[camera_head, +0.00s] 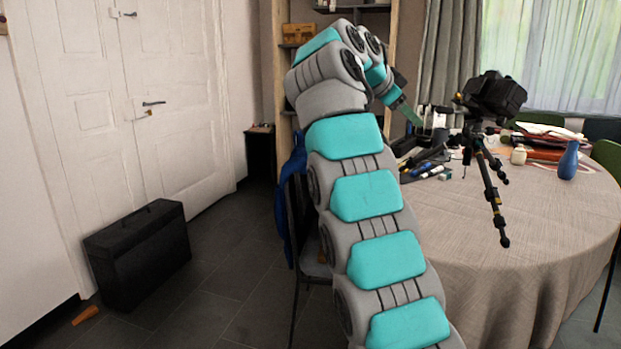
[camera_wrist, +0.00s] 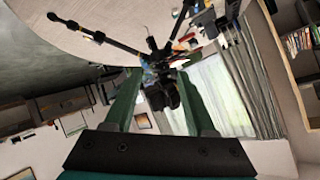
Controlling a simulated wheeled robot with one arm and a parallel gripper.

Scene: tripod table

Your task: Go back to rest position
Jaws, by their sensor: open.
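My gripper (camera_head: 411,117) is at the end of my raised teal and grey arm, left of the camera tripod in the head view. In the wrist view my gripper (camera_wrist: 158,92) shows its two green fingers apart, with nothing held between them. The black tripod (camera_head: 484,170) with a camera (camera_head: 493,95) on top stands on the round table (camera_head: 520,215). In the wrist view the picture is upside down, and the camera (camera_wrist: 162,96) shows beyond the gap between the fingers. I cannot tell how far it is from them.
Pens and small tools (camera_head: 428,168), a small jar (camera_head: 518,155) and a blue vase (camera_head: 568,161) are on the table. A chair with a blue cloth (camera_head: 291,195) is partly hidden by my arm. A black case (camera_head: 138,253) stands by the white doors.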

